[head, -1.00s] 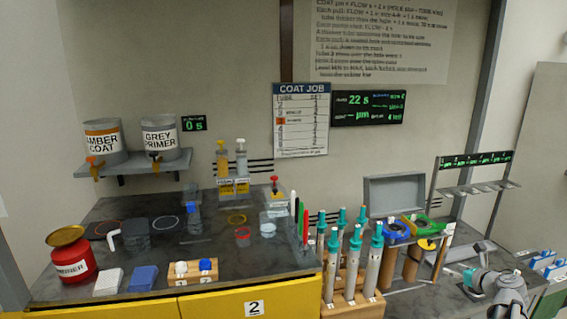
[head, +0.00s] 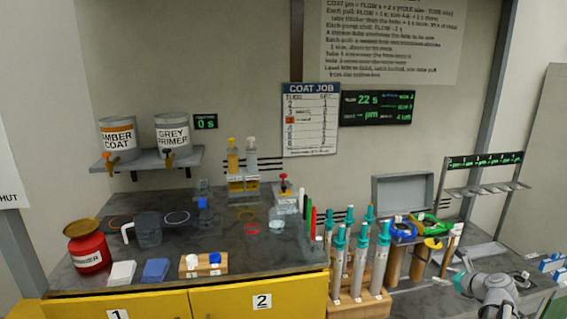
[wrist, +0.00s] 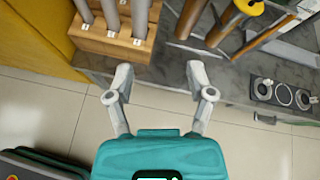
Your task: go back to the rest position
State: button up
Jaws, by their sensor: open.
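My gripper (wrist: 158,76) shows in the wrist view with its two grey fingers spread apart and nothing between them. It hangs over the pale tiled floor, in front of the bench edge. The wooden rod stand (wrist: 112,43), holding grey rods, is ahead and to the left of the fingers, apart from them. In the head view, part of my grey arm is at the lower right, beside the bench. The rest position itself is not marked in either view.
The bench has yellow drawers (head: 232,309). The rod stand (head: 345,306) holds several teal-topped rods at its front. A red tin (head: 88,255) and paint cans (head: 171,136) are at the left. A grey rack (head: 485,187) stands at the right. Open floor (wrist: 50,110) lies below the gripper.

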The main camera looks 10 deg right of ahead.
jog(key=a+f+n+g+y, duration=0.1)
jog(key=a+f+n+g, duration=0.25)
jog(key=a+n, duration=0.65)
jog(key=a+f+n+g+y, duration=0.1)
jog(key=a+f+n+g, duration=0.4)
jog(key=a, duration=0.9)
jog(key=s+a+f+n+g+h, duration=0.1)
jog(key=s+a+n+g+h, duration=0.5)
jog(key=a+n, duration=1)
notch_tip(320, 180, up, 21)
jog(key=s+t+y+p, duration=0.1)
jog(key=s+t+p, duration=0.1)
jog(key=p, duration=1.9)
jog(key=shift+s+d+y, duration=0.15)
jog(key=shift+d+y, duration=0.05)
jog(key=shift+y, duration=0.1)
jog(key=shift+c, duration=0.7)
